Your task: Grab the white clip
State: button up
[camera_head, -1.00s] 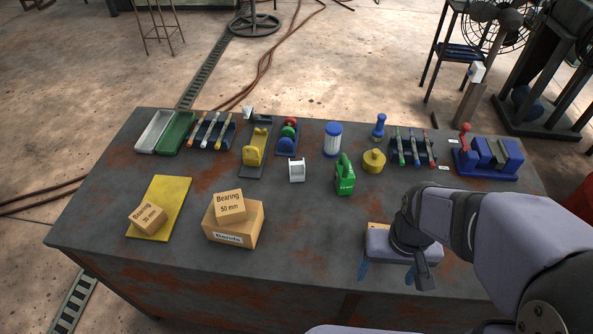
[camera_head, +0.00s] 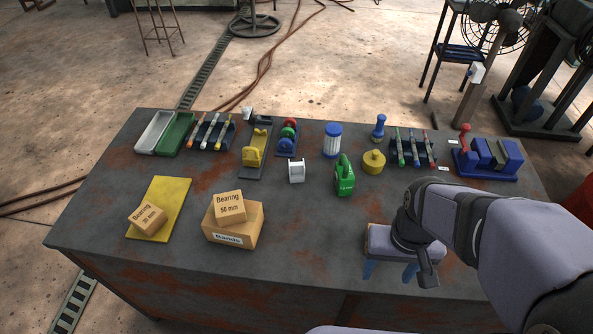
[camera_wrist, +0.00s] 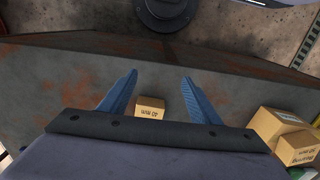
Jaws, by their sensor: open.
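The white clip looks to be the small white U-shaped piece (camera_head: 296,171) near the middle of the bench, between the yellow block and the green piece. My gripper (camera_head: 388,273) is to its right and nearer the front edge, well apart from it. Its two blue fingers are spread and empty; they also show in the wrist view (camera_wrist: 160,76). A small cardboard box marked 40 mm (camera_wrist: 150,108) shows between the fingers in the wrist view, below them. The gripper mostly hides that box in the head view.
Cardboard boxes (camera_head: 234,222) and a yellow mat (camera_head: 174,193) lie at left. A green piece (camera_head: 344,178) stands just right of the white piece. A blue-and-white cylinder (camera_head: 332,140), a yellow weight (camera_head: 373,161) and pen racks line the back. The bench between boxes and gripper is clear.

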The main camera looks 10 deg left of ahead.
notch_tip(320, 180, up, 4)
jog(key=n+t+y+b, duration=0.2)
jog(key=t+y+b, duration=0.1)
jog(key=t, duration=1)
send_over(298, 164)
jog(key=s, duration=0.3)
jog(key=f, duration=0.7)
jog(key=shift+w+d+f+p, duration=0.1)
jog(key=shift+d+f+p, duration=0.25)
jog(key=shift+d+f, duration=0.05)
jog(key=shift+f, duration=0.65)
jog(key=shift+a+p+x, duration=0.1)
jog(key=shift+p+x, duration=0.55)
jog(key=shift+x, duration=1.2)
jog(key=shift+a+p+x, duration=0.15)
jog(key=shift+p+x, duration=0.5)
jog(key=shift+x, duration=1.15)
jog(key=c, duration=1.1)
